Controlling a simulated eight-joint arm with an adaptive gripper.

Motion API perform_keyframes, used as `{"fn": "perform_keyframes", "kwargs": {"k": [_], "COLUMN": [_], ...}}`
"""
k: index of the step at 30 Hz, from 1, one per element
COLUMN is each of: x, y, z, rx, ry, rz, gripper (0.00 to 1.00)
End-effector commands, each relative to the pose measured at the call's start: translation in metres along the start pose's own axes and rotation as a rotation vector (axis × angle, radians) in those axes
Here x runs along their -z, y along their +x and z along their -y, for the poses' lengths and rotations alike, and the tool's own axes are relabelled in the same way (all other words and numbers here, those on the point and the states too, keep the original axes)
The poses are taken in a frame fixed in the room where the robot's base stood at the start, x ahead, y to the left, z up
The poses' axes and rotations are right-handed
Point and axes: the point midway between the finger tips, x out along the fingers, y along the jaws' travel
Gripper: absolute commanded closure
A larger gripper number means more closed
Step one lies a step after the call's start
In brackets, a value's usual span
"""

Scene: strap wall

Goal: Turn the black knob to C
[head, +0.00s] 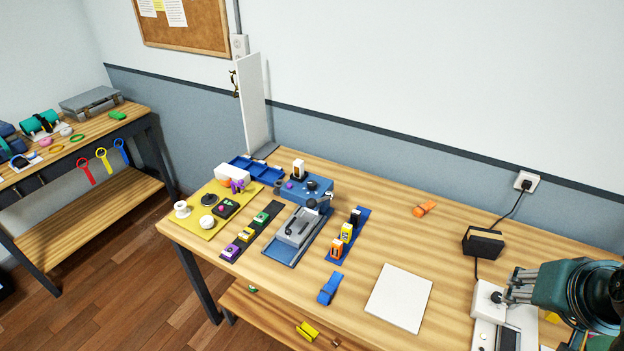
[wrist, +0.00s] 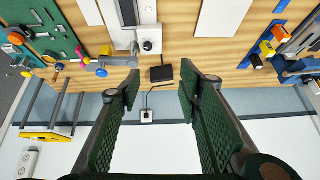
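A small black knob (head: 497,297) sits on a white box (head: 484,291) at the right of the table. In the wrist view a dark round knob (wrist: 148,46) shows on the white box, above and slightly left of the gap between my fingers. Other dark knobs are on the yellow board (head: 209,199) and the blue box (head: 311,186); I cannot tell which the task names. No letter C is readable. My gripper (head: 513,287) is beside the white box in the head view, partly cut off by my arm. In the wrist view its fingers (wrist: 159,90) are apart with nothing between them.
A black adapter box (head: 483,243) with a cable to the wall socket (head: 527,181) stands behind the white box. A white sheet (head: 399,298) lies to its left.

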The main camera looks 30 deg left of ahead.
Motion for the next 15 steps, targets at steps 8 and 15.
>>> {"fn": "perform_keyframes", "kwargs": {"k": [8, 15], "x": [0.048, 0.085], "y": [-0.002, 0.002], "z": [0.035, 0.068], "rx": [0.025, 0.04], "ry": [0.037, 0.071], "rz": [0.055, 0.101], "gripper": [0.65, 0.65]}}
